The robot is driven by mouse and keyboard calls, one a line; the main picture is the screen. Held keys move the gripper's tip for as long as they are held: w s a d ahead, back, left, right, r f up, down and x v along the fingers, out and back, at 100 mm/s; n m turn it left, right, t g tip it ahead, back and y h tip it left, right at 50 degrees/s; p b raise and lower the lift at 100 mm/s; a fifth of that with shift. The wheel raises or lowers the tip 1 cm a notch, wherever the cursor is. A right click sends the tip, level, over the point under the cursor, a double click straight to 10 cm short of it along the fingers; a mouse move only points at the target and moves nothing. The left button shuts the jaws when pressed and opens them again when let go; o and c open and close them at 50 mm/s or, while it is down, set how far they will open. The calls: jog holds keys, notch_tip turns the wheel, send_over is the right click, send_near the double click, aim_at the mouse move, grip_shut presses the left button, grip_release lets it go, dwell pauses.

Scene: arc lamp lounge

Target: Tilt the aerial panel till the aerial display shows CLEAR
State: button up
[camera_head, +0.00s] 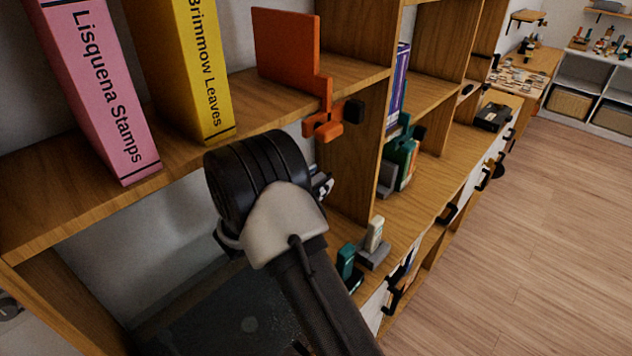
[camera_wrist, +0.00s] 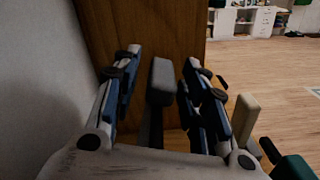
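My gripper (camera_wrist: 163,62) is open in the wrist view, its two blue-and-white fingers spread with a grey upright paddle (camera_wrist: 160,82) standing between them. Gaps show on both sides of the paddle. I cannot tell whether this is part of the aerial panel. In the head view my dark wrist hides the paddle and most of the gripper (camera_head: 322,186). An orange panel (camera_head: 287,48) with an orange and black fitting stands on the upper shelf, above and right of my wrist. No readable aerial display shows, nor the word CLEAR.
A cream block on a grey base (camera_head: 375,236) and a teal piece (camera_head: 347,261) stand close right of my arm. A teal device (camera_head: 401,163) stands farther along the shelf. Pink (camera_head: 100,85) and yellow (camera_head: 200,70) books stand above left. Wooden floor (camera_head: 540,230) is clear at right.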

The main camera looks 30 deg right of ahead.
jog(key=shift+c, duration=0.4)
grip_shut()
